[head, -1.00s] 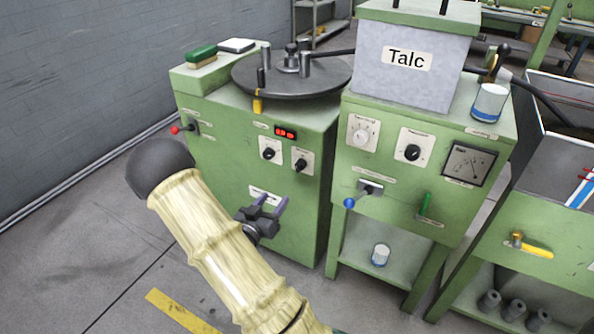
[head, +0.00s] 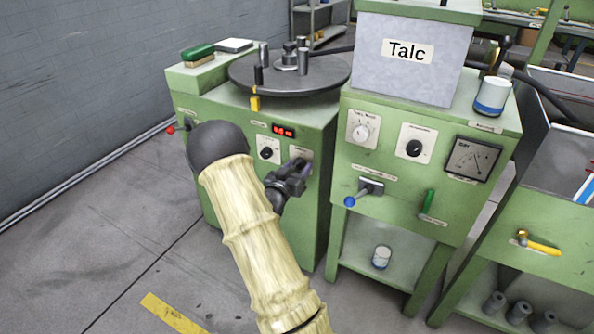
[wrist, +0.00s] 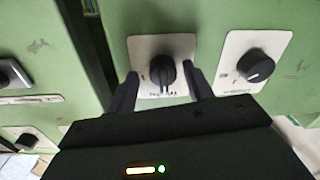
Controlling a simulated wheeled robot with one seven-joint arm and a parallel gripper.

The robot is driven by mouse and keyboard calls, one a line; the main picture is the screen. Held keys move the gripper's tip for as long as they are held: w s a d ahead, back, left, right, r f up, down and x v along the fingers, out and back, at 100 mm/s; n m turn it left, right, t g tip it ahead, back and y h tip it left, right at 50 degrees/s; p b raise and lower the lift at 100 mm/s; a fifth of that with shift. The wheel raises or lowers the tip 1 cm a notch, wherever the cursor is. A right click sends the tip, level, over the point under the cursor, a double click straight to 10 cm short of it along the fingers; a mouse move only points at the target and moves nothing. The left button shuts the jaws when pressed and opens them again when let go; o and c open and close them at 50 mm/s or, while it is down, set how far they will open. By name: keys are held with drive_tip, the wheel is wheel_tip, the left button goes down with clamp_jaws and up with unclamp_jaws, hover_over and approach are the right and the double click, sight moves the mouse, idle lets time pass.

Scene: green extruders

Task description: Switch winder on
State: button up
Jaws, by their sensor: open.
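The left green machine (head: 215,120), with a round dark turntable (head: 300,75) on top, has two black rotary knobs on white plates. Its left knob (head: 266,153) is in the open, and it also shows at the right of the wrist view (wrist: 255,66). My gripper (head: 299,172) is in front of the right knob and mostly hides it in the head view. In the wrist view my gripper (wrist: 163,82) is open, with one finger on each side of that right black knob (wrist: 162,69). I cannot tell whether the fingers touch it. The plate lettering is too small to read.
A red display (head: 284,131) is lit above the knobs. The Talc machine (head: 345,185) stands close on the right, with a blue-tipped lever (head: 357,194) sticking out. A red-tipped lever (head: 172,129) is on the left machine. The floor in front is free.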

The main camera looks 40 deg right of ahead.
drive_tip(key=shift+w+a, duration=0.2)
drive_tip(key=shift+a, duration=0.1)
drive_tip(key=c, duration=1)
drive_tip(key=shift+o, duration=0.2)
drive_tip(key=shift+s+d, duration=0.1)
